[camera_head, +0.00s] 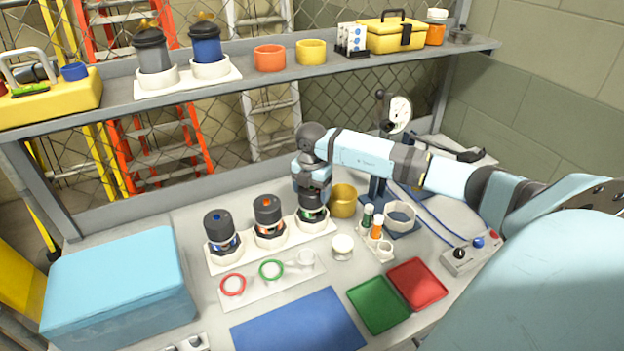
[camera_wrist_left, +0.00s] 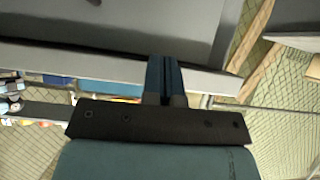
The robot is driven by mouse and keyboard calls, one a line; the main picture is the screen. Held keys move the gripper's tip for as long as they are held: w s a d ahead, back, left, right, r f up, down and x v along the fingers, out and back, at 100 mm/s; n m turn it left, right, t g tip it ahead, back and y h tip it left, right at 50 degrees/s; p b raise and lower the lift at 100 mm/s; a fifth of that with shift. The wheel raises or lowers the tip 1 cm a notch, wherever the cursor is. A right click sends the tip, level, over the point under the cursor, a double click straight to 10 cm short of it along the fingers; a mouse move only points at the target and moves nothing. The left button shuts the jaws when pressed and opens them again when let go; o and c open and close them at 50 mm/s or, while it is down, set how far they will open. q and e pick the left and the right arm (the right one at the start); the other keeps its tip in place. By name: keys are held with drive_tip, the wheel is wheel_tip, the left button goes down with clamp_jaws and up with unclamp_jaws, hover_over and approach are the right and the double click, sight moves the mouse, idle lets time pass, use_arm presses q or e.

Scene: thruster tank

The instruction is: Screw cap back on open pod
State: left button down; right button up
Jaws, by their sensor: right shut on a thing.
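Three pods stand in a white rack (camera_head: 212,262) at the middle of the bench. The left pod (camera_head: 221,232) has a dark cap with a blue mark, and the middle pod (camera_head: 268,212) one with an orange mark. The right pod (camera_head: 312,217) shows a greenish body below my right gripper (camera_head: 312,192). That gripper points down over this pod and is shut on its dark cap, mostly hidden by the fingers. I cannot tell how the cap sits on the pod. My left gripper (camera_wrist_left: 166,82) shows in the left wrist view, fingers together and empty, away from the pods.
A plate with a red ring (camera_head: 233,285) and a green ring (camera_head: 271,269) lies in front. A yellow cup (camera_head: 343,200) and a vial rack (camera_head: 377,246) stand close right. A blue mat (camera_head: 298,322), green tray (camera_head: 378,305) and red tray (camera_head: 418,284) lie nearer. A blue box (camera_head: 115,285) stands left.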

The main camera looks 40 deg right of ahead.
drive_tip(key=m+p, duration=0.2)
drive_tip(key=m, duration=0.2)
drive_tip(key=shift+r+m, duration=0.15)
drive_tip(key=shift+m, duration=0.25)
drive_tip(key=shift+m+p, duration=0.55)
drive_tip(key=shift+m, duration=0.15)
drive_tip(key=o, duration=0.8)
drive_tip(key=shift+o, duration=0.2)
